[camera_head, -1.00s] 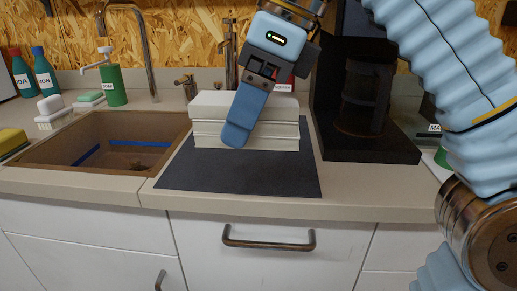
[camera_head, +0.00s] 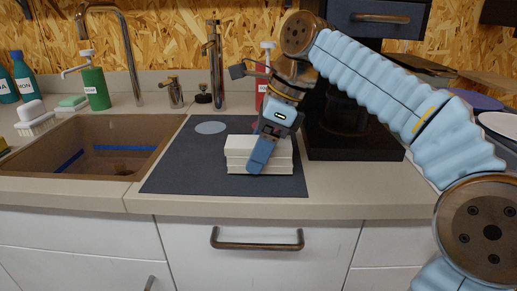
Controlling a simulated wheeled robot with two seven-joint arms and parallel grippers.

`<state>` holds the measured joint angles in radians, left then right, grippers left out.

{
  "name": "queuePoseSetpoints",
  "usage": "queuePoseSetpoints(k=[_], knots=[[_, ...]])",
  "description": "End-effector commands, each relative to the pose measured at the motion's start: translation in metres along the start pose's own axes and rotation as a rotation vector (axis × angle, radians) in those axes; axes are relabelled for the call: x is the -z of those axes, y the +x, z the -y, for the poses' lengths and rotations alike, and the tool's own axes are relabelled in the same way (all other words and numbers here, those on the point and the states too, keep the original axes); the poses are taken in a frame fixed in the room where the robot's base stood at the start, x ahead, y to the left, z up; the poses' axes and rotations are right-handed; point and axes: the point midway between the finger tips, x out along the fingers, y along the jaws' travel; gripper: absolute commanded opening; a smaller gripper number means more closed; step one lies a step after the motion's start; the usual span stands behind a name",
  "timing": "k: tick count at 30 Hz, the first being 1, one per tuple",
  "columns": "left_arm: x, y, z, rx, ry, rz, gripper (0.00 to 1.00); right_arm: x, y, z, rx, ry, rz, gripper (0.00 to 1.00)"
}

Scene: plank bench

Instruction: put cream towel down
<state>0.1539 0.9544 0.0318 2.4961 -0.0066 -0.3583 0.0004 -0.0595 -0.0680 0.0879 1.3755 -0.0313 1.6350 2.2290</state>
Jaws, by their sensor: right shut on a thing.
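The cream towel (camera_head: 238,158) is a thick folded stack with layered edges, low over the dark mat (camera_head: 180,172), right of the mat's middle. It lies level. I cannot tell whether its underside touches the mat. My right gripper (camera_head: 258,166) reaches down from above and is shut on the towel's right part; its blue finger covers some of the near edge. The far finger is hidden. My left gripper is not in view.
A flat grey-blue disc (camera_head: 210,128) lies on the mat behind the towel. The sink (camera_head: 85,145) is at left, with a green soap bottle (camera_head: 95,88) behind it. A black appliance (camera_head: 350,145) stands right of the mat. The mat's left part is clear.

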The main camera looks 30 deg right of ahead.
Motion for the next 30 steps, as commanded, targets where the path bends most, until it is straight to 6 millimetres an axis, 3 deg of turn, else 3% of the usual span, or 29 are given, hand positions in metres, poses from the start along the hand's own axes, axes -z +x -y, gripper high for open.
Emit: queuePoseSetpoints(k=[12, 13, 17, 26, 30], knots=[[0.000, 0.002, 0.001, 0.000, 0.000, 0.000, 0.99, 0.003, 0.007, 0.000, 0.000, 0.000, 0.001, 0.37], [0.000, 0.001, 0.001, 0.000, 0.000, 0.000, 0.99, 0.003, 0.007, 0.000, 0.000, 0.000, 0.001, 0.76], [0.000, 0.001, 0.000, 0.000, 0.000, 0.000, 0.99, 0.002, 0.006, 0.000, 0.000, 0.000, 0.001, 0.96], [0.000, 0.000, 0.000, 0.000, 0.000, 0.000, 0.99, 0.002, 0.005, 0.000, 0.001, 0.000, 0.001, 0.99], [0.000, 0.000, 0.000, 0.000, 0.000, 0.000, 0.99, 0.001, -0.009, 0.001, 0.003, 0.000, 0.003, 0.99]])
